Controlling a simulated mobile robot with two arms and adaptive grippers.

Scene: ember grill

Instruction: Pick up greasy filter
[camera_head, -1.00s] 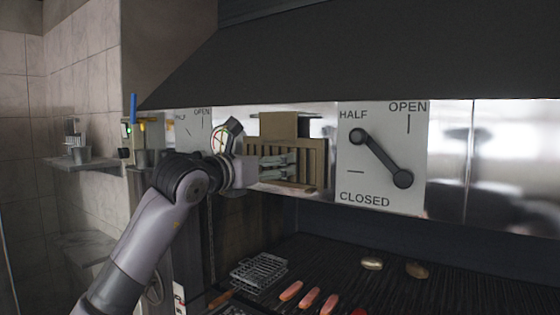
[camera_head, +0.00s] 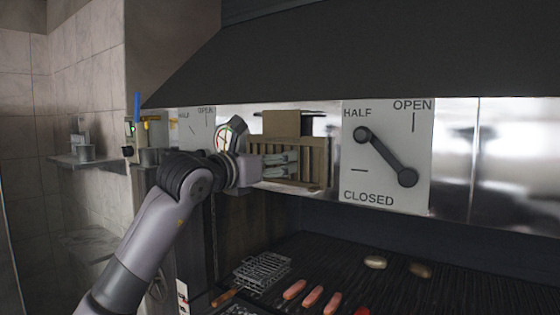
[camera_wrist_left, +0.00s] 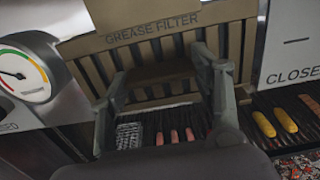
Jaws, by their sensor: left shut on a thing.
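The greasy filter (camera_head: 316,160) is a brown slatted panel at the front of the hood, left of the lever plate. In the left wrist view the filter (camera_wrist_left: 231,42) carries the words "GREASE FILTER" and fills the upper middle. My left gripper (camera_head: 288,163) reaches in from the left and is shut on the filter. In the left wrist view the fingers of my left gripper (camera_wrist_left: 172,88) lie against its slats. Part of the filter is hidden behind the fingers. My right gripper is not in view.
A white plate (camera_head: 352,180) with a dark lever (camera_head: 386,157) reads OPEN, HALF, CLOSED. Below is the grill (camera_head: 400,290) with sausages (camera_head: 312,296) and a wire basket (camera_head: 262,270). A round gauge (camera_wrist_left: 25,74) sits left of the filter. The dark hood (camera_head: 330,60) slopes overhead.

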